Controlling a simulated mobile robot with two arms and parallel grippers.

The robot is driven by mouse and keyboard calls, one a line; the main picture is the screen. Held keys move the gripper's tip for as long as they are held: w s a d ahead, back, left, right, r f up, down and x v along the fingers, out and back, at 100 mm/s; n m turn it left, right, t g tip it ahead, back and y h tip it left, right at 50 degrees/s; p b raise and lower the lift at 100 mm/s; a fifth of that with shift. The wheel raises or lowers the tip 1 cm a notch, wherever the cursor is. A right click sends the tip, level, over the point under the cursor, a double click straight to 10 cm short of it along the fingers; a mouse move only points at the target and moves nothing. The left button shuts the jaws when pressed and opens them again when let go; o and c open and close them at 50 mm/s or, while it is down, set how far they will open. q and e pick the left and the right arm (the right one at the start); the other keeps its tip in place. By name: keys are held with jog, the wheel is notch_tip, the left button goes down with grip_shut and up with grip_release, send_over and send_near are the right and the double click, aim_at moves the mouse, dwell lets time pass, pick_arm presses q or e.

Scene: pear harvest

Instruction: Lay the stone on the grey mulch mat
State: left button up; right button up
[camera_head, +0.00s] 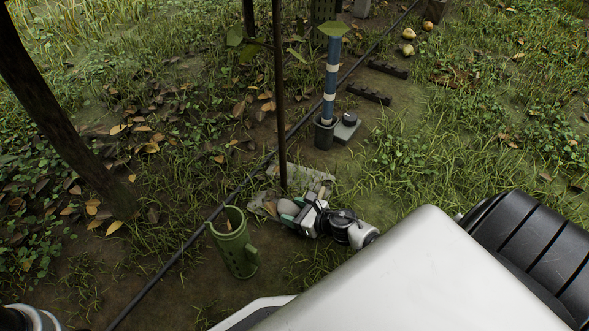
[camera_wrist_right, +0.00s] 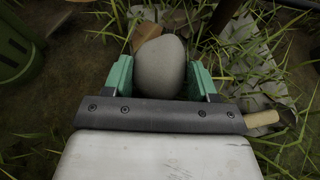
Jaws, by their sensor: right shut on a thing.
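The stone (camera_wrist_right: 160,68) is smooth, grey and rounded. My right gripper (camera_wrist_right: 160,80) is shut on it, with a green finger on each side. In the head view my right gripper (camera_head: 291,208) is low over the near part of the grey mulch mat (camera_head: 306,175), and the stone (camera_head: 290,209) shows only as a small patch between the fingers. The mat also shows in the right wrist view (camera_wrist_right: 247,52), behind and to the right of the stone. I cannot tell whether the stone touches the mat. My left gripper is out of view.
A green slotted can (camera_head: 236,250) stands left of my right gripper. A thin stem (camera_head: 279,100) rises by the mat, and a black hose (camera_head: 180,255) runs past. A wooden handle (camera_wrist_right: 262,119) lies right of the gripper. A blue-and-white post (camera_head: 330,85) stands farther back.

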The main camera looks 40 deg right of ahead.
jog(key=shift+f, duration=0.2)
jog(key=o, duration=1.1)
jog(key=shift+r, duration=0.1)
jog(key=shift+r, duration=0.2)
jog(key=shift+s+d+r+p, duration=0.1)
jog(key=shift+s+r+p, duration=0.05)
jog(key=shift+s+p, duration=0.2)
jog(key=p+v, duration=0.4)
jog(key=v, duration=0.6)
jog(key=shift+s+d+r, duration=0.1)
jog(key=shift+s+d, duration=0.1)
jog(key=shift+s, duration=0.05)
jog(key=shift+s+d+r, duration=0.1)
jog(key=shift+s+d, duration=0.05)
jog(key=shift+s, duration=0.1)
